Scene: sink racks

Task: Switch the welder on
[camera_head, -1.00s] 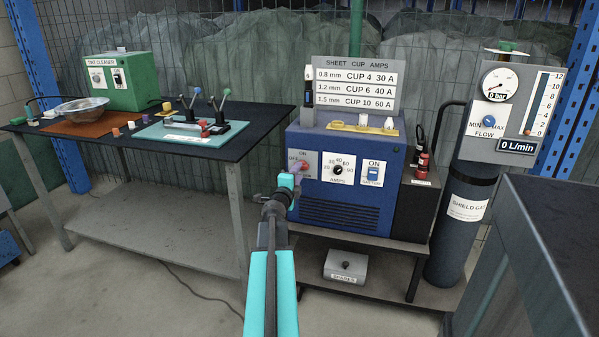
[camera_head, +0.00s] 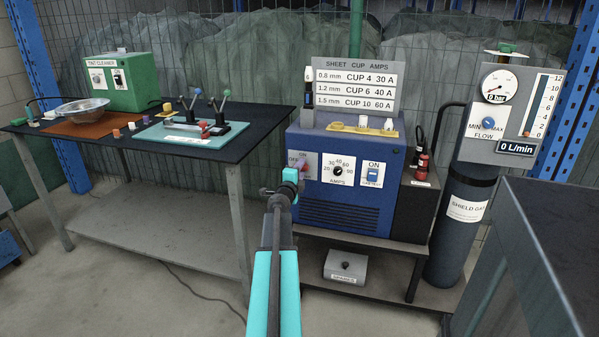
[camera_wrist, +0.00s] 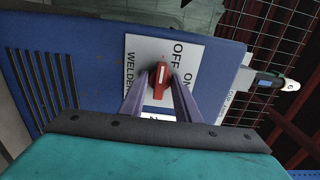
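The welder is a blue box (camera_head: 340,208) on a low stand, with a white WELDER switch plate at its left front. In the wrist view its red rotary knob (camera_wrist: 159,77) sits on that plate (camera_wrist: 138,50), its white line pointing roughly towards OFF; ON is printed to the right. My gripper (camera_wrist: 158,88) has its two purple fingers apart, one on each side of the knob. I cannot tell whether they touch it. In the head view my gripper (camera_head: 301,166) is at the plate and partly hides the knob.
An AMPS dial (camera_head: 338,170) and a blue gas test switch (camera_head: 373,173) are right of the plate. Cups stand on a yellow tray (camera_head: 345,129) on top. A workbench (camera_head: 215,146) is at left, a dark cabinet (camera_head: 540,230) at right.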

